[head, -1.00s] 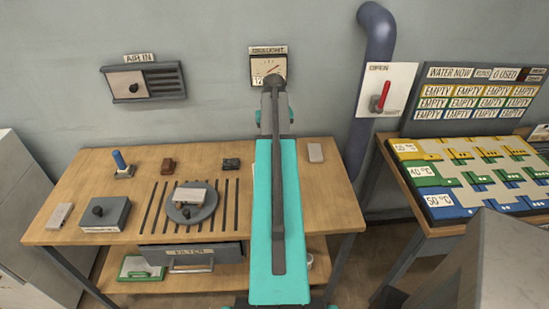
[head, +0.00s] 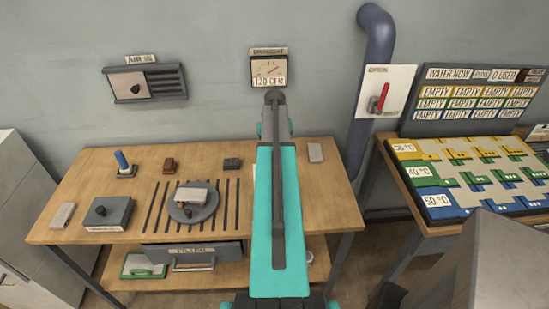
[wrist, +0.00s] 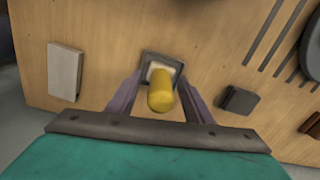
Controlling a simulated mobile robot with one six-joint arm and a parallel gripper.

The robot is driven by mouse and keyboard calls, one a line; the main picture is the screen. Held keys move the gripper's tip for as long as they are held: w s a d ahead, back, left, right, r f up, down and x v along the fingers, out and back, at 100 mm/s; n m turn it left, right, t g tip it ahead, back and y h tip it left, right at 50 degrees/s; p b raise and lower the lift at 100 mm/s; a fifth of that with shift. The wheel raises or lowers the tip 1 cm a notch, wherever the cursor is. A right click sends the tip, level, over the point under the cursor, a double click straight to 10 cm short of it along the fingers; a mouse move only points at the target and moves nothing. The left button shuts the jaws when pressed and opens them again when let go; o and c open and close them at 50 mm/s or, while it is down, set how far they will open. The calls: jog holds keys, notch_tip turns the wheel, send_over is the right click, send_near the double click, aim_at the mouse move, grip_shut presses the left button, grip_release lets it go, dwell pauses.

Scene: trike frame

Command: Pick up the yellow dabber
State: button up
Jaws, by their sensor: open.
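The yellow dabber (wrist: 161,96) stands in a small dark square holder (wrist: 149,57) on the wooden bench, with a pale part showing below its yellow end. My gripper (wrist: 161,86) is open, with one finger on each side of the dabber in the wrist view. I cannot tell whether either finger touches it. In the head view my own arm hides both the dabber and the gripper.
On the bench (head: 75,192), a pale block (head: 316,152) and a dark block (head: 232,163) stand on either side of my arm. A blue-handled dabber (head: 122,162), a brown block (head: 169,164) and a slotted area with a round plate (head: 205,209) lie further left.

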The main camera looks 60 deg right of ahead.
jog(key=shift+c, duration=0.2)
jog(key=c, duration=1.1)
jog(key=shift+r, duration=0.15)
jog(key=shift+r+b, duration=1.35)
jog(key=shift+r, duration=3.55)
